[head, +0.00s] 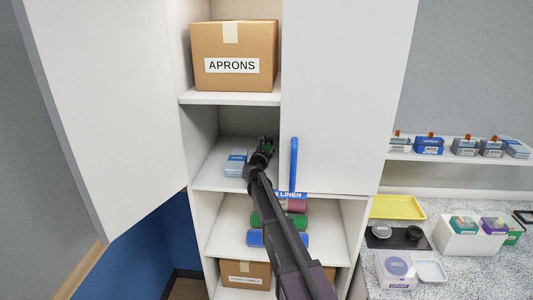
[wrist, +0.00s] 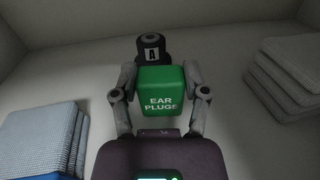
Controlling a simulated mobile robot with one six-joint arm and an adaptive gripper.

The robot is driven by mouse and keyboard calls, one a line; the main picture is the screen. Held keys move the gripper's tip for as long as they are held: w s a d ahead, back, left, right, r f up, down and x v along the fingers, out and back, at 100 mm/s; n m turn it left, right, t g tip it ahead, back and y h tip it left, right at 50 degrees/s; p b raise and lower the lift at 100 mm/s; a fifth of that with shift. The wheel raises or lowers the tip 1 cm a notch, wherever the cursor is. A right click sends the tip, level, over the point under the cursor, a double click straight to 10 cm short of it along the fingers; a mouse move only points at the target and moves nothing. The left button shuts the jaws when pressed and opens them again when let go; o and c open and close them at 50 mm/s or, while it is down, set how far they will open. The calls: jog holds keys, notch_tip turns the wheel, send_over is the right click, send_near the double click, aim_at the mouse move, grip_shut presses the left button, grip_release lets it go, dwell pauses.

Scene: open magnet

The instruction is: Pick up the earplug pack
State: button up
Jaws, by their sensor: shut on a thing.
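The earplug pack (wrist: 162,92) is a green box with white "EAR PLUGS" lettering, seen in the wrist view between the two fingers. My gripper (wrist: 160,88) is shut on it, one finger against each side. In the head view my gripper (head: 265,146) reaches into the cabinet's middle compartment, and only a small bit of green shows at its fingers. A dark round object marked "A" (wrist: 151,49) stands just behind the pack in the wrist view. I cannot tell whether the pack touches the shelf.
A blue-grey folded stack (head: 236,163) lies left of my gripper; a grey stack (wrist: 292,75) is at right in the wrist view. The right door (head: 345,90) with its blue handle (head: 294,163) is close to my arm. An aprons box (head: 235,55) sits above.

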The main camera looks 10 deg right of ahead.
aim_at(267, 147)
jog(key=shift+r, duration=0.15)
jog(key=shift+s+r+p, duration=0.2)
jog(key=shift+r+p, duration=0.15)
jog(key=shift+p, duration=0.15)
notch_tip(267, 147, up, 6)
jog(key=p, duration=0.5)
jog(key=shift+f+p, duration=0.2)
jog(key=shift+p, duration=0.1)
jog(key=s+d+v, duration=0.1)
jog(key=d+v, duration=0.1)
jog(key=v, duration=1.7)
jog(key=shift+s+d+r, duration=0.2)
jog(key=shift+s+d, duration=0.1)
jog(key=shift+s, duration=0.05)
